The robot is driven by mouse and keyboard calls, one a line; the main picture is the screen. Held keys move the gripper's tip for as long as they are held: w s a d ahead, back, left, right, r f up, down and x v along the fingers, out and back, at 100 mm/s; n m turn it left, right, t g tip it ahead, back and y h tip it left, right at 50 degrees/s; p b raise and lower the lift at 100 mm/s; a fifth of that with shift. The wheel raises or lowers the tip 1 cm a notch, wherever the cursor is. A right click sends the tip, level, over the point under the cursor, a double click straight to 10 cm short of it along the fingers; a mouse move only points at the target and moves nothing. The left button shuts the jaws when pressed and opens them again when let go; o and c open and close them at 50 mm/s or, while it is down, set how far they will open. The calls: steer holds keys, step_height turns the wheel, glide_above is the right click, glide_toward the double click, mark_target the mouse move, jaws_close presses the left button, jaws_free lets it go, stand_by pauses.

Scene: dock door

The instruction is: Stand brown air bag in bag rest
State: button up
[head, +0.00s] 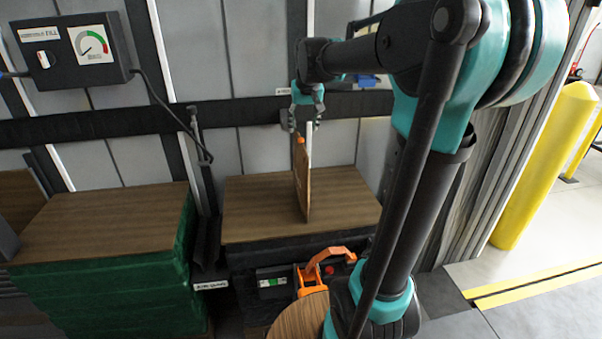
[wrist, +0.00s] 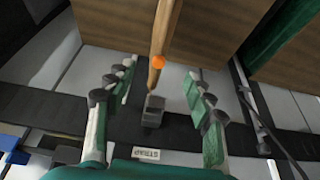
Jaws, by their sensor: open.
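The brown air bag (head: 303,182) stands upright, almost edge-on, on a brown wood-topped stack. An orange knob (head: 300,140) is at its top edge. In the wrist view the bag (wrist: 167,28) is a thin brown slab with the orange knob (wrist: 158,62) at its near end. My gripper (head: 306,124) is just above the bag's top edge, pointing down, open and empty. In the wrist view its fingers (wrist: 159,72) lie to either side of the knob, apart from it. I cannot tell which part is the bag rest, or whether the bag's foot sits in one.
The brown stack top (head: 252,205) is clear beside the bag. Another brown-topped stack with green sides (head: 100,225) stands at left. A gauge box (head: 76,50) hangs on the wall. An orange handle (head: 322,265) is low in front. Yellow posts (head: 545,165) stand at right.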

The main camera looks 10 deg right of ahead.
mark_target(302, 142)
steer(key=x, duration=1.1)
steer(key=shift+w+f, duration=0.15)
steer(key=shift+f, duration=0.15)
jaws_close()
